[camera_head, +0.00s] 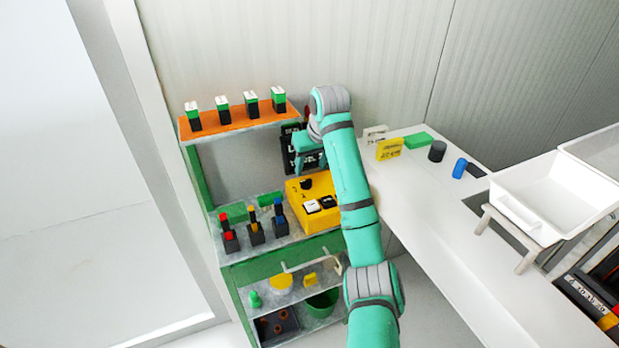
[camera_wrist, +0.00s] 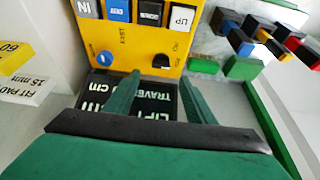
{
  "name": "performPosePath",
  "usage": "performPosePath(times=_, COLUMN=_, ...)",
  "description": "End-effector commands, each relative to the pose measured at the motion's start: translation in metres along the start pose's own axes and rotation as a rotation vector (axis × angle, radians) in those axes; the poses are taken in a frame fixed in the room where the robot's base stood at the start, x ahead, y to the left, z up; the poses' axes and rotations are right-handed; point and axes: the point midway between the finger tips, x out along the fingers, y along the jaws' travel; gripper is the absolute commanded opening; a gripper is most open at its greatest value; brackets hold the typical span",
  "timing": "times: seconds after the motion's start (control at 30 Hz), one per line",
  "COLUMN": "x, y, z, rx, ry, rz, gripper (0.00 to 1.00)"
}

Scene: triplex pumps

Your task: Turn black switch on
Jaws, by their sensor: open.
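The black switch (camera_wrist: 161,62) is on the lower right of the yellow control panel (camera_wrist: 137,40) in the wrist view, beside small lettering. A blue knob (camera_wrist: 104,58) is to its left, and white, blue and black push buttons (camera_wrist: 150,12) line the panel's far side. My gripper (camera_wrist: 158,100) is open and empty, its two green fingers pointing toward the panel, apart from the switch. In the head view my gripper (camera_head: 308,152) hangs above and behind the yellow box (camera_head: 328,215), partly hidden by my arm. A black knob-like part (camera_head: 306,183) shows on that box.
A black sign with white lettering (camera_wrist: 150,103) lies beyond my fingers. Black blocks with coloured tops (camera_head: 255,233) stand left of the yellow box on the shelf. An orange shelf (camera_head: 240,119) is above. The white counter (camera_head: 430,210) is right, holding a green block (camera_head: 418,140).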

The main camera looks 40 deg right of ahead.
Motion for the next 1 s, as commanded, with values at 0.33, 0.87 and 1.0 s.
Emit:
performPosePath(times=0.33, x=0.059, y=-0.001, z=0.000, rx=-0.001, ry=-0.001, rz=-0.002, gripper=0.50)
performPosePath(times=0.87, x=0.079, y=0.000, z=-0.001, rx=0.000, ry=0.002, rz=-0.001, gripper=0.50)
performPosePath(times=1.0, x=0.079, y=0.000, z=-0.001, rx=-0.001, ry=0.002, rz=-0.001, gripper=0.21)
